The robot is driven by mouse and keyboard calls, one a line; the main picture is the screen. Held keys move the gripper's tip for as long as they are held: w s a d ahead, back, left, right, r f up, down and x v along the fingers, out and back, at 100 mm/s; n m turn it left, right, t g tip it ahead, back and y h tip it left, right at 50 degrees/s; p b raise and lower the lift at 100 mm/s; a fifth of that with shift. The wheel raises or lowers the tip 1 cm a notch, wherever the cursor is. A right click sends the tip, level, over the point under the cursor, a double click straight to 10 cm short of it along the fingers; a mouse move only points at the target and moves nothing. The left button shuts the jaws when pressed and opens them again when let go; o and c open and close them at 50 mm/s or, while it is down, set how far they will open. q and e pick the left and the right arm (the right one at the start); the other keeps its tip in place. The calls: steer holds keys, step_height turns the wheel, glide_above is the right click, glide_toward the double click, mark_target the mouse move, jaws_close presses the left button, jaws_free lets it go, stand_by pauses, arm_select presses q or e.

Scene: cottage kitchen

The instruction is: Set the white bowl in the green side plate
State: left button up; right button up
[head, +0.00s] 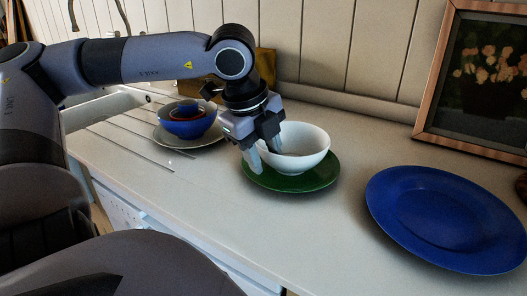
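The white bowl (307,147) is upright over the green side plate (318,180) and appears to rest in it. The plate's green rim shows in front of the bowl and at its right. My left gripper (266,160) is at the bowl's left side, pointing down. Its fingers are spread across the bowl's left rim, one outside the bowl and one over the inside. The fingers look open, with the rim between them partly hidden. My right gripper is not in view.
A blue plate (440,217) lies on the counter at the right. A framed picture (480,85) leans at the back right. The front counter (225,205) is clear.

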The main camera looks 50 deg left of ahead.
arm_select(q)
steer(key=shift+r+p, duration=0.3)
steer(key=shift+r, duration=0.05)
steer(key=v, duration=1.1)
steer(key=shift+s+r+p, duration=0.15)
steer(key=shift+r+p, duration=0.2)
steer(key=shift+p, duration=0.05)
